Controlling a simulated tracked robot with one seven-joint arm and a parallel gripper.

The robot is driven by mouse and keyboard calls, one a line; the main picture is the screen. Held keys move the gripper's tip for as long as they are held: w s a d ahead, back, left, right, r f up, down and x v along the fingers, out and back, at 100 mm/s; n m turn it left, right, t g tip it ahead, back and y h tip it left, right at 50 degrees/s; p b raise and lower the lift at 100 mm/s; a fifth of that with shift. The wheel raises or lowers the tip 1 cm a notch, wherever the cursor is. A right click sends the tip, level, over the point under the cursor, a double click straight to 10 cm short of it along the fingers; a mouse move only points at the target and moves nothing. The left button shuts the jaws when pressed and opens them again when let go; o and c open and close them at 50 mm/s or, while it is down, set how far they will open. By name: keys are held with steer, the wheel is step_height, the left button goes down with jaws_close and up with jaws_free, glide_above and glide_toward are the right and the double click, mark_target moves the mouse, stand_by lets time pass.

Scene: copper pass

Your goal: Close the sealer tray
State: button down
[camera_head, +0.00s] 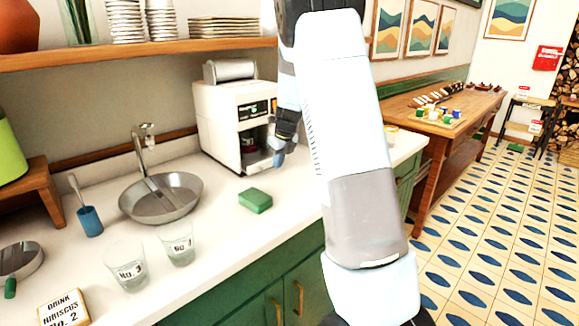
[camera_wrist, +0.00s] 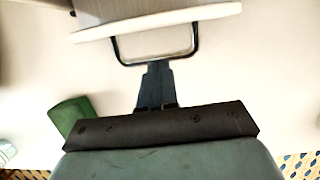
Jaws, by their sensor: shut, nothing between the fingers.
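The sealer (camera_head: 222,118) is a white box-shaped machine on the counter, with a dark opening in its front. Its tray shows in the wrist view as a grey surface with a white front edge (camera_wrist: 160,20) and a dark loop handle (camera_wrist: 192,50). In the head view the tray is a small grey piece (camera_head: 258,163) low in the opening, partly hidden by my gripper (camera_head: 279,156). My gripper is shut and empty. In the wrist view the fingertips (camera_wrist: 156,68) meet the handle's bar; whether they touch it I cannot tell.
A green sponge (camera_head: 255,201) lies on the counter before the sealer. A sink bowl (camera_head: 162,197), two glasses (camera_head: 128,268) (camera_head: 178,243) and a blue cup with a brush (camera_head: 90,222) stand to the left. A shelf (camera_head: 150,53) runs above.

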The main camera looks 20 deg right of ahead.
steer(key=shift+w+a+f, duration=0.15)
steer(key=shift+w+a, duration=0.15)
steer(key=shift+w, duration=0.35)
